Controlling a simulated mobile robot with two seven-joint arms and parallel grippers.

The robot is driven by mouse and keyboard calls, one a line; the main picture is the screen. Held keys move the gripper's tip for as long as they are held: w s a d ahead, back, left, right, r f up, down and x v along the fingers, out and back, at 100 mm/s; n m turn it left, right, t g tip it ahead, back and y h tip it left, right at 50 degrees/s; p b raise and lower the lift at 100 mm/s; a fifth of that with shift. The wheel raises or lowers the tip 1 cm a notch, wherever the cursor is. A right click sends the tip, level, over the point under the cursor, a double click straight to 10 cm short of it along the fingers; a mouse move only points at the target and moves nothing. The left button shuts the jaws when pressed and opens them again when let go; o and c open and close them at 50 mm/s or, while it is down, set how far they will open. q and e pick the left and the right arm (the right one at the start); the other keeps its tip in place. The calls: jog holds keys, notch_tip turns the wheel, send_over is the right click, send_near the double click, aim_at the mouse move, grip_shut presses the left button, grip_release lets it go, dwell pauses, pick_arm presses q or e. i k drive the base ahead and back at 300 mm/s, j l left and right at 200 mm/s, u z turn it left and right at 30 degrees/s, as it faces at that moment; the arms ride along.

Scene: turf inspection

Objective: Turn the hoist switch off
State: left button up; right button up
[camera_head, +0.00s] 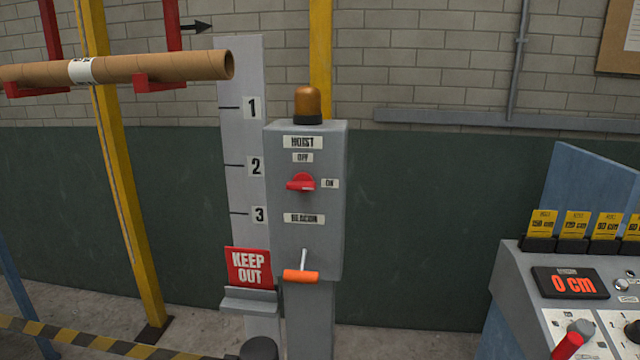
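The grey hoist box (276,225) stands on a grey post in the middle of the head view. Its red rotary switch (301,182) sits below the OFF label (303,158) and left of the ON label (330,183). The red knob lies roughly horizontal, in line with ON. Below the BEACON label (304,218) a metal lever with an orange handle (301,277) hangs down. An amber beacon (307,101) tops the box and looks unlit. Neither of my grippers is in view.
A control console (520,295) with a red "0 cm" display (570,284) and a red-knobbed lever (573,338) stands at right. A KEEP OUT sign (249,267) and a numbered board (243,75) stand left of the box. A cardboard tube (180,66) rests on red brackets. Striped tape crosses lower left.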

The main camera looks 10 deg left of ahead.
aim_at(303, 183)
jog(key=i+l+u, duration=0.1)
jog(key=l, duration=0.3)
jog(key=i+l+u, duration=0.1)
jog(key=l, duration=0.35)
jog(key=i+l+u, duration=0.1)
jog(key=l, duration=0.35)
jog(key=i+l, duration=0.25)
jog(key=l, duration=0.2)
jog(key=u, duration=0.05)
